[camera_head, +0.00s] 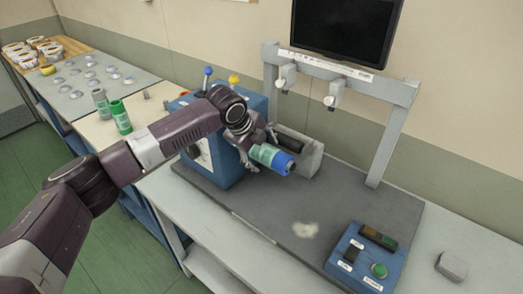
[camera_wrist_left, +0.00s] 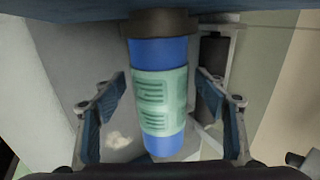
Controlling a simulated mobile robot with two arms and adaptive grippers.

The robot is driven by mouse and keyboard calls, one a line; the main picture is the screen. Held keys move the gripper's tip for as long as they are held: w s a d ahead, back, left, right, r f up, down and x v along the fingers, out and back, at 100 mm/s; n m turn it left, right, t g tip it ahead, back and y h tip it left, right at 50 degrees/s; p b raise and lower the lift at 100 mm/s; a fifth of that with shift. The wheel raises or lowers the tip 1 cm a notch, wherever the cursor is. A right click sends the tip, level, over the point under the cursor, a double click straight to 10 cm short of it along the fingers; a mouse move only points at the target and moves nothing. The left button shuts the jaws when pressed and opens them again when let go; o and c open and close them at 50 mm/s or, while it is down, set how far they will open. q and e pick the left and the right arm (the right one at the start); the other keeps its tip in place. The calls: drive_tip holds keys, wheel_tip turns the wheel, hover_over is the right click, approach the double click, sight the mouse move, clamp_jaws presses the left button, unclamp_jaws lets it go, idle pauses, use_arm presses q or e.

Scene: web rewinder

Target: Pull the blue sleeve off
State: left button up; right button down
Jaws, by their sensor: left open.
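The blue sleeve (camera_head: 283,163) has a light green printed label around its middle. It extends sideways from the blue machine (camera_head: 223,160). In the left wrist view the blue sleeve (camera_wrist_left: 157,52) hangs from a dark collar (camera_wrist_left: 160,23) at the top. My left gripper (camera_head: 260,150) is at the sleeve, open. In the left wrist view my left gripper (camera_wrist_left: 160,100) has one finger on each side of the sleeve, with visible gaps on both sides. The gripper hides part of the sleeve's machine end in the head view. My right gripper is not in view.
A grey bracket with a dark roller (camera_head: 290,143) stands just behind the sleeve. A grey frame (camera_head: 392,135) rises at the back. A blue control box (camera_head: 362,258) sits front right. Two green-labelled rolls stand left, one the green roll (camera_head: 120,117). The middle of the grey plate is mostly clear.

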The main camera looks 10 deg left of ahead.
sight(280, 159)
use_arm(q)
drive_tip(key=c, duration=1.7)
drive_tip(key=shift+o, duration=0.2)
drive_tip(key=shift+d, duration=0.15)
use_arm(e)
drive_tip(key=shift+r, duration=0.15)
